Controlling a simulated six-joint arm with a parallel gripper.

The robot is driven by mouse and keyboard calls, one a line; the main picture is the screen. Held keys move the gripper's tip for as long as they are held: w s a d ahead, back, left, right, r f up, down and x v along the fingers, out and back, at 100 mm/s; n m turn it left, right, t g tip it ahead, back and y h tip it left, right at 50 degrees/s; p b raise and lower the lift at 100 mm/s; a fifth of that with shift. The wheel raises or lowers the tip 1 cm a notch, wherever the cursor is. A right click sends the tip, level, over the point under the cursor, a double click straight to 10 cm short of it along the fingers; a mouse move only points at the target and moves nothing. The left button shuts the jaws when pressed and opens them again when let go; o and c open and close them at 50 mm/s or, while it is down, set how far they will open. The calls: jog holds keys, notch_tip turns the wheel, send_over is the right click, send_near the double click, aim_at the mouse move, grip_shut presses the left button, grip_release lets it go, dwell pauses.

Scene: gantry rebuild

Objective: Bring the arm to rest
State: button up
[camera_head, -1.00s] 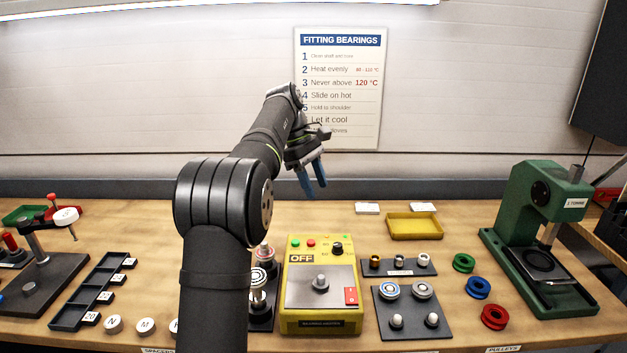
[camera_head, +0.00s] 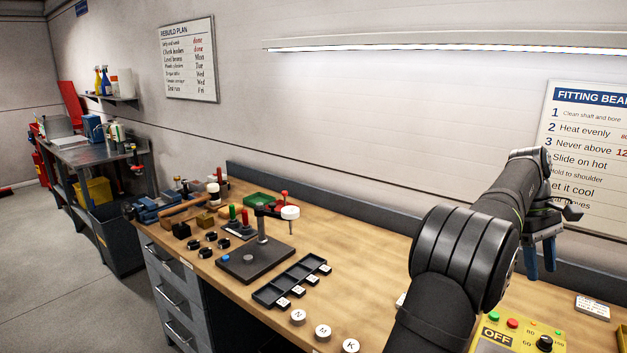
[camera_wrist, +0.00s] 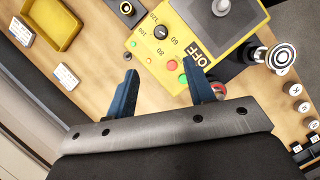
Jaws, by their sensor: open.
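My gripper (camera_head: 541,262) is raised above the back of the workbench (camera_head: 375,255) on the right side of the head view. Its two blue fingers point down. In the wrist view my gripper (camera_wrist: 165,92) is open, with a clear gap between the fingers and nothing held. Below it in that view is the yellow heater box (camera_wrist: 152,72), its sign reading OFF.
On the bench stand a black stand (camera_head: 257,262) with a tall post, a black slotted tray (camera_head: 270,292) and white lettered spacers (camera_head: 322,332). A yellow tray (camera_wrist: 58,12) shows in the wrist view. A side bench (camera_head: 95,152) stands at far left. Air above the bench's middle is clear.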

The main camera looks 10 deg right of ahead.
aim_at(547, 338)
jog(key=x, duration=1.5)
jog(key=shift+s+d+f, duration=0.1)
jog(key=shift+f, duration=0.2)
jog(key=v, duration=1.7)
jog(key=x, duration=1.7)
jog(key=shift+s+f, duration=0.1)
jog(key=shift+f, duration=0.1)
jog(key=shift+d+r+m+y, duration=0.15)
jog(key=shift+m+y, duration=0.25)
jog(key=shift+m, duration=0.6)
jog(key=m+y, duration=0.2)
jog(key=m, duration=0.4)
jog(key=shift+d, duration=0.1)
jog(key=m, duration=0.2)
jog(key=m+t+y, duration=0.1)
jog(key=m, duration=0.1)
jog(key=shift+m+y, duration=0.3)
jog(key=shift+m, duration=0.1)
jog(key=shift+d+m+t+y, duration=0.1)
jog(key=shift+m+t+y, duration=0.5)
jog(key=shift+m, duration=1)
